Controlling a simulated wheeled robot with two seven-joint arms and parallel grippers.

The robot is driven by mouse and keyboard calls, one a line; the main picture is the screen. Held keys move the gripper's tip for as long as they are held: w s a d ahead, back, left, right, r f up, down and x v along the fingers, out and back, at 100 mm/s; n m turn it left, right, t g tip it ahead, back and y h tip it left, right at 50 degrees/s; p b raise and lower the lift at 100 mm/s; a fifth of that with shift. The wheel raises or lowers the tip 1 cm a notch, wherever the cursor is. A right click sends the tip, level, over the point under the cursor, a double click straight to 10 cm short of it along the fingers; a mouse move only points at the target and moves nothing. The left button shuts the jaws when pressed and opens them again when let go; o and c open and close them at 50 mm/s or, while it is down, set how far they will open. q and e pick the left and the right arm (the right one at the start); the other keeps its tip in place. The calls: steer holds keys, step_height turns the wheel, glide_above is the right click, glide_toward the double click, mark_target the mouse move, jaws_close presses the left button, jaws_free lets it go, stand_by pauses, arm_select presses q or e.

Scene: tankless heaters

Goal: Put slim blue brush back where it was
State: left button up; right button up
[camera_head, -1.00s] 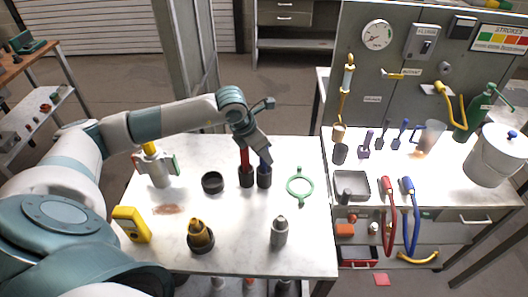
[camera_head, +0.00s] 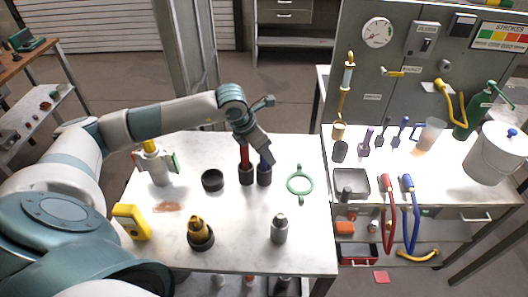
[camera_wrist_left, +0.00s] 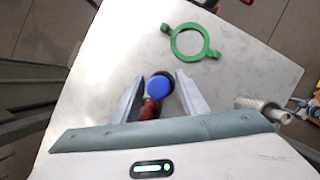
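The slim blue brush (camera_head: 264,162) stands upright in a dark cup (camera_head: 264,177) on the white table, beside a red-handled brush (camera_head: 245,157) in a similar dark cup (camera_head: 246,175). My left gripper (camera_head: 264,157) reaches down over the blue brush from above. In the left wrist view, the round blue top (camera_wrist_left: 158,84) lies between the two spread fingers of my left gripper (camera_wrist_left: 158,85), with a gap to the right finger. Contact with the left finger is hard to tell. Part of the red brush (camera_wrist_left: 149,109) shows just below it. My right gripper is not in view.
A green ring (camera_head: 300,184) lies right of the cups, and an empty dark ring-shaped cup (camera_head: 212,180) stands to their left. A grey canister (camera_head: 279,229) and a yellow-topped tool (camera_head: 199,233) stand nearer. A second bench (camera_head: 400,160) with tools is at right.

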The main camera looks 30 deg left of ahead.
arm_select(q)
steer(key=shift+s+a+r, duration=0.1)
steer(key=shift+s+r, duration=0.05)
steer(key=shift+r, duration=0.2)
steer(key=b+v, duration=0.4)
steer(key=v, duration=0.7)
steer(key=shift+b, duration=0.4)
steer(key=shift+r, duration=0.1)
steer(key=shift+s, duration=0.1)
